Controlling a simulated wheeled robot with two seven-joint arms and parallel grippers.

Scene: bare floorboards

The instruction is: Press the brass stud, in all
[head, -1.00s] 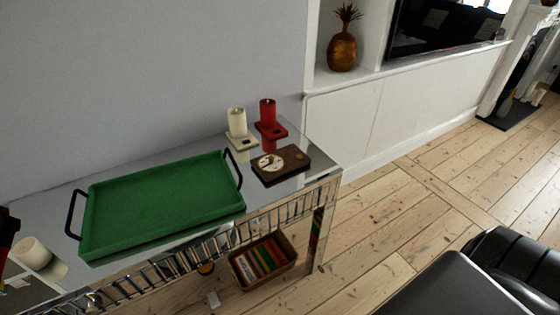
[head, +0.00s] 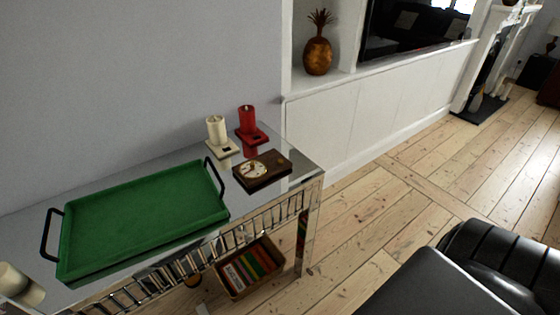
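A dark wooden block (head: 266,177) lies on the mirrored console table near its right end. A pale round dial (head: 252,169) is set in its left part. A small brass-coloured stud (head: 278,160) shows at its right, too small to tell whether it is pressed. Neither of my grippers is in view.
A green tray (head: 140,217) with black handles covers the table's middle. A cream candle (head: 216,129) and a red candle (head: 247,119) stand behind the block. A white candle (head: 12,280) is at the left edge. Black seating (head: 450,275) fills the lower right; floorboards (head: 375,225) lie clear between.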

